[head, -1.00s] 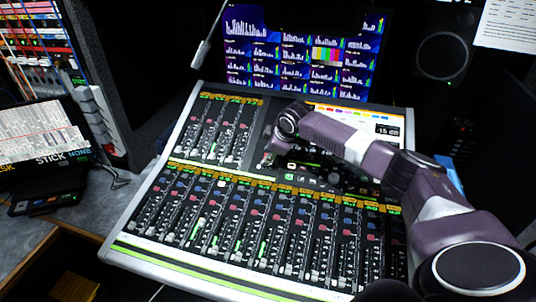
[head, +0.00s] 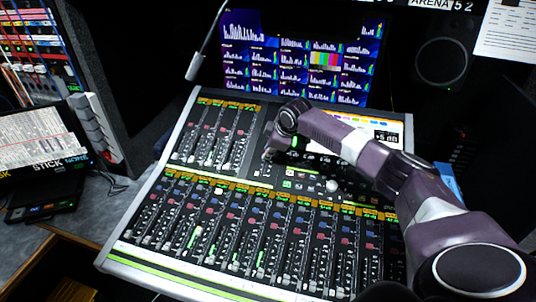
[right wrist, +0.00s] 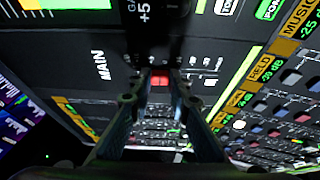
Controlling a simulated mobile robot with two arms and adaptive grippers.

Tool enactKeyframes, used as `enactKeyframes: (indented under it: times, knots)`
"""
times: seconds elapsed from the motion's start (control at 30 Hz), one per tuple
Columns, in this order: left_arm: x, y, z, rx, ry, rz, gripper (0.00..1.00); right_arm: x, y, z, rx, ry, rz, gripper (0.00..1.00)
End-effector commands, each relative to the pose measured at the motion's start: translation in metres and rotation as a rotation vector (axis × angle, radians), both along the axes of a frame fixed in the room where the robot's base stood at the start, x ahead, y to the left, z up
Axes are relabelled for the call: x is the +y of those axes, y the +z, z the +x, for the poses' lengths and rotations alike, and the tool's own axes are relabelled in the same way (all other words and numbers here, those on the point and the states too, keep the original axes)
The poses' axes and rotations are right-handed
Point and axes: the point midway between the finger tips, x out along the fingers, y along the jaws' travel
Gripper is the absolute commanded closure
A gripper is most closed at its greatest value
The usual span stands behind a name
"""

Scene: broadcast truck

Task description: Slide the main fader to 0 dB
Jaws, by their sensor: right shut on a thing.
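The main fader shows in the right wrist view as a small red cap (right wrist: 160,79) beside the word MAIN on the dark panel of the mixing console (head: 112,252). My right gripper (head: 270,152) is at the middle of the console, left of the screen section. Its two fingers are shut on the red cap, one on each side. In the head view the cap is hidden by the gripper. A readout (head: 385,136) at the console's upper right appears to show +5 dB; a +5 also shows in the wrist view. My left gripper is not in view.
Rows of channel faders (head: 250,240) fill the front and upper left of the console. A monitor (head: 295,60) stands behind it, with a gooseneck lamp (head: 198,60) at its left. A tablet (head: 40,140) and a small dark box (head: 45,195) stand at the left.

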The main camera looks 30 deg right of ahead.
Motion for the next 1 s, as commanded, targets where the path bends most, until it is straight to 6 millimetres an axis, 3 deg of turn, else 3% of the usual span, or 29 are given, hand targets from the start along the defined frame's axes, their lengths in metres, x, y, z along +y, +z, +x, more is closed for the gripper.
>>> enactKeyframes:
  times: [0.1, 0.13, 0.3, 0.67, 1.0]
  knots:
    - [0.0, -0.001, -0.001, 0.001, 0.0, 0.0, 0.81, 0.001, -0.004, -0.002, 0.006, 0.0, 0.001, 1.0]
    - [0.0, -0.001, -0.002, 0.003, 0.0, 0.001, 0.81, 0.001, -0.004, -0.002, 0.007, 0.0, 0.0, 0.81]
    - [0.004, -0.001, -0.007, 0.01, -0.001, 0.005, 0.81, 0.001, -0.004, -0.002, 0.007, 0.0, 0.0, 0.65]
    - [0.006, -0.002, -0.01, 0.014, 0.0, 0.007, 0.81, 0.0, 0.001, -0.005, 0.006, 0.001, 0.0, 0.65]
    - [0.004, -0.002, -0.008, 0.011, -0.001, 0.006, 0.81, 0.0, 0.053, -0.037, 0.005, 0.001, -0.003, 0.65]
